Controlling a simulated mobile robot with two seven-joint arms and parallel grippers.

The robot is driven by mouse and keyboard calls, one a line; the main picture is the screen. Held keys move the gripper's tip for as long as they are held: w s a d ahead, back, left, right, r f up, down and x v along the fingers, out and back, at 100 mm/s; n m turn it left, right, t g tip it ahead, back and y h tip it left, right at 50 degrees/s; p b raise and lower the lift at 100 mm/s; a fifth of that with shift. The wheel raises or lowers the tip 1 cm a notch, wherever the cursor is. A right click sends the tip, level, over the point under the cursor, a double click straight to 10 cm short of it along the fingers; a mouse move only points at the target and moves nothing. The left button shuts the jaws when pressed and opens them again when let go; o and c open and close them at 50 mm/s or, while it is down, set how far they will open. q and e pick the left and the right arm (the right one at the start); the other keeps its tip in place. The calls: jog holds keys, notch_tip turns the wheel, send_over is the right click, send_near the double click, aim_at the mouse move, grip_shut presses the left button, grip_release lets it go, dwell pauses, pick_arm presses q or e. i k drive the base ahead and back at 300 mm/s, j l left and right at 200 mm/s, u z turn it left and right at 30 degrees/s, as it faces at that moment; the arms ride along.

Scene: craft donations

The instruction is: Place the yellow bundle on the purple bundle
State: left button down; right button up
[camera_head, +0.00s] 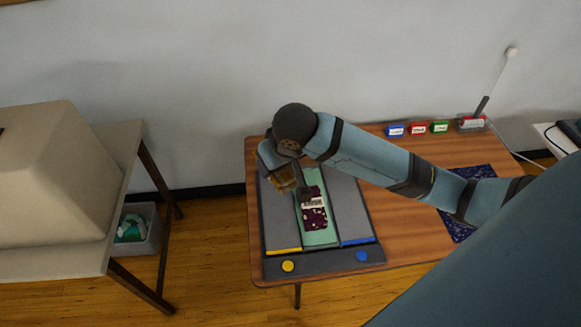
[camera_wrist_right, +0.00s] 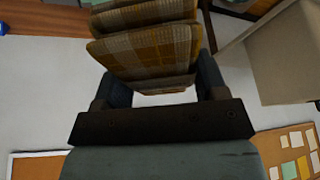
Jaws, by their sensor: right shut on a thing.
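The yellow bundle (camera_wrist_right: 150,50), a folded stack of yellow-brown plaid cloth, fills the space between the fingers of my right gripper (camera_wrist_right: 160,78) in the right wrist view. In the head view my right gripper (camera_head: 294,178) is shut on the yellow bundle (camera_head: 282,180), which is partly covered by the gripper. The purple bundle (camera_head: 316,218), dark with light spots and a pale label, lies on the green middle strip of the mat. The yellow bundle is up and left of it in the picture; their height difference is unclear. My left gripper is not in view.
The grey mat (camera_head: 325,262) has a yellow-edged left strip and a blue-edged right strip, both largely bare. Blue, red and green small boxes (camera_head: 418,128) stand at the table's back. A dark blue speckled mat (camera_head: 476,181) lies right, partly behind my arm.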

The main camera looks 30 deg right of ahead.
aim_at(313, 202)
jog(key=l+u, duration=0.2)
jog(key=u, duration=0.15)
jog(key=k+l+u, duration=0.15)
jog(key=u, duration=0.2)
jog(key=k+l+u, duration=0.1)
jog(key=u, duration=0.25)
jog(key=k+l+u, duration=0.35)
jog(key=k+l, duration=0.75)
jog(key=k, duration=0.05)
